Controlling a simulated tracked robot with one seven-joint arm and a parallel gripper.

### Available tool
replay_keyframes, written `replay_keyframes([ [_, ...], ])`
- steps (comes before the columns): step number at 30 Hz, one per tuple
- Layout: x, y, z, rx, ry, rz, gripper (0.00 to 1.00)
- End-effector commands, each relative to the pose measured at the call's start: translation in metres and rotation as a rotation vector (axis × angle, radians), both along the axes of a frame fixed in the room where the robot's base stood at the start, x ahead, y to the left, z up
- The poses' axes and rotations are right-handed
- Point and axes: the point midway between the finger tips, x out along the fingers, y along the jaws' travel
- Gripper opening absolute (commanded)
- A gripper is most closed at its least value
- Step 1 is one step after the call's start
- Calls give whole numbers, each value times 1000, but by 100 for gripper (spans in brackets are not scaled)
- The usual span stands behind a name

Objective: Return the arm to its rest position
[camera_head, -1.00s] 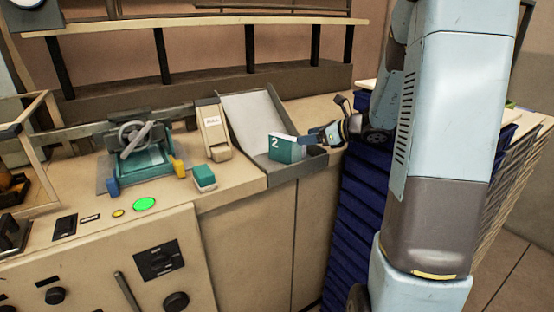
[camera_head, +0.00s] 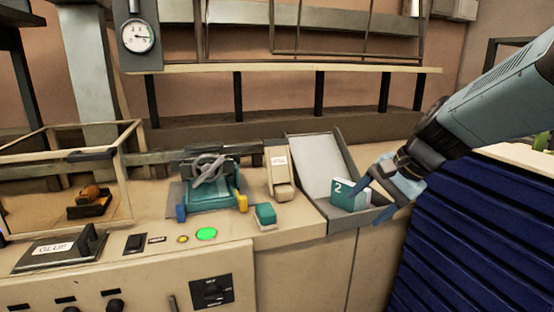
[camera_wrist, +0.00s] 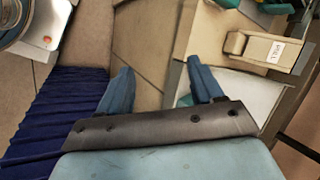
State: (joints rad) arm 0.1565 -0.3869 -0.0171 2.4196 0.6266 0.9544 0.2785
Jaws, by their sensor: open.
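My gripper (camera_head: 366,206) is open, with its two blue fingers apart, in front of the right side of the grey tray (camera_head: 375,217). The wrist view shows the same open fingers (camera_wrist: 160,66) with nothing between them. A teal booklet marked "2" (camera_head: 343,195) stands in the tray, just left of my gripper in the head view. One finger overlaps the booklet's edge in that picture; I cannot tell whether they touch. My arm comes in from the upper right.
A teal press (camera_head: 212,195), a beige roll dispenser (camera_head: 279,175) and a small green block (camera_head: 265,215) stand on the counter left of the tray. A dark blue ribbed stack (camera_head: 475,235) rises at the right. A shelf (camera_head: 290,68) runs behind.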

Motion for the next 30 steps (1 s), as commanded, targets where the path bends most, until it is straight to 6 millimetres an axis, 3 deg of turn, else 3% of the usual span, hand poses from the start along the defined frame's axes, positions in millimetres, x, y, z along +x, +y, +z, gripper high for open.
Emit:
replay_keyframes([
  [6, -46, -11, 12, -298, -152, 267, 66],
  [13, -80, -30, 24, -588, -279, 498, 66],
  [19, -92, -41, 31, -718, -328, 592, 66],
  [30, -93, -42, 31, -736, -333, 605, 66],
])
